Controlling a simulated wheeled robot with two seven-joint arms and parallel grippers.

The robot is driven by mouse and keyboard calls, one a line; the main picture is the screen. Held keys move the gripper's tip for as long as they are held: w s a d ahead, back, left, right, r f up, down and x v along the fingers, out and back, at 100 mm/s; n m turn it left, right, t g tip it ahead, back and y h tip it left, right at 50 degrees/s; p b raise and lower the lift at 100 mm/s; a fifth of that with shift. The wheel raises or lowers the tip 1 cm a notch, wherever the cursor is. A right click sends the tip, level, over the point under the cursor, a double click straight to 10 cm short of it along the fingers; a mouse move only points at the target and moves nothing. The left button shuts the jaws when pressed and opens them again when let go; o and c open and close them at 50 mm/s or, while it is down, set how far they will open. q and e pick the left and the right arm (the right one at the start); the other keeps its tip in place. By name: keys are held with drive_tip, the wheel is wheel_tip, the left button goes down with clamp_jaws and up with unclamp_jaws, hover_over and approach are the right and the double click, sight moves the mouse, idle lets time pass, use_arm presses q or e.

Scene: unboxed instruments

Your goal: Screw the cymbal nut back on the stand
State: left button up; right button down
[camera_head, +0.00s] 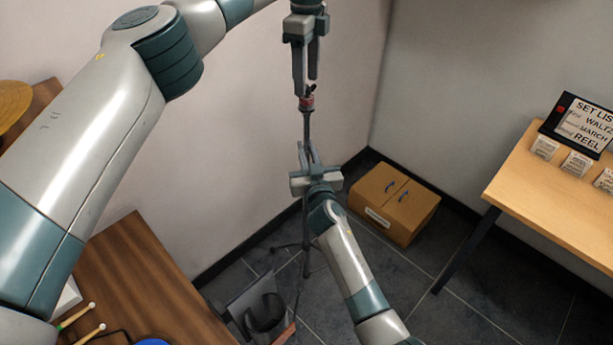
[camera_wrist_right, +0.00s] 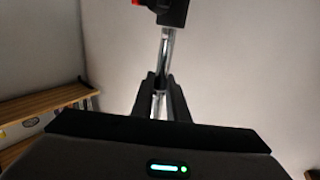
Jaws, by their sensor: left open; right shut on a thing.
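The stand (camera_head: 307,128) is a thin upright pole with a red-and-dark piece (camera_head: 306,102) near its top. A small dark part (camera_head: 311,88), perhaps the nut, shows just above the red piece, at the left gripper's fingertips; it is too small to tell its seating. My left gripper (camera_head: 306,82) points down over the stand top, fingers open. My right gripper (camera_head: 307,154) is shut on the pole below. In the right wrist view the right gripper (camera_wrist_right: 161,88) closes around the metal pole (camera_wrist_right: 167,48), below a black fitting (camera_wrist_right: 173,14).
A golden cymbal (camera_head: 10,103) shows at the left edge. A wooden table (camera_head: 150,275) with drumsticks (camera_head: 75,317) is lower left. A cardboard box (camera_head: 392,203) sits on the floor. A light table (camera_head: 540,195) with a set-list sign (camera_head: 583,123) is at right. Walls stand close behind.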

use_arm(q)
drive_tip(key=shift+f, duration=0.7)
drive_tip(key=shift+c, duration=0.2)
